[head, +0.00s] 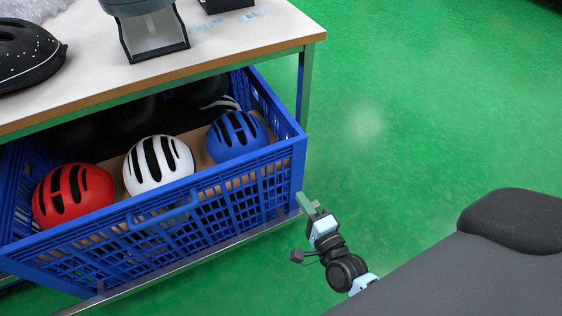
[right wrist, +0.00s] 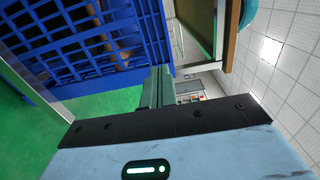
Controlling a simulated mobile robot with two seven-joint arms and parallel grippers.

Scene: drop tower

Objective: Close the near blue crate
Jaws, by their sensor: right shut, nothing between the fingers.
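The near blue crate (head: 215,205) is pulled out from under the table like a drawer. Red, white and blue helmets lie in its front part, with dark helmets behind them in the shade. My right gripper (head: 304,203) is shut and empty at the crate's front right corner. In the right wrist view its fingers (right wrist: 158,88) are together close to the crate's slatted wall (right wrist: 80,45). I cannot tell whether they touch it. My left gripper is in neither view.
The white-topped table (head: 265,32) stands over the crate's back part. A black helmet (head: 28,52) and a grey device (head: 150,30) are on it. A metal rail (head: 190,257) runs below the crate's front. The green floor (head: 420,110) to the right is clear.

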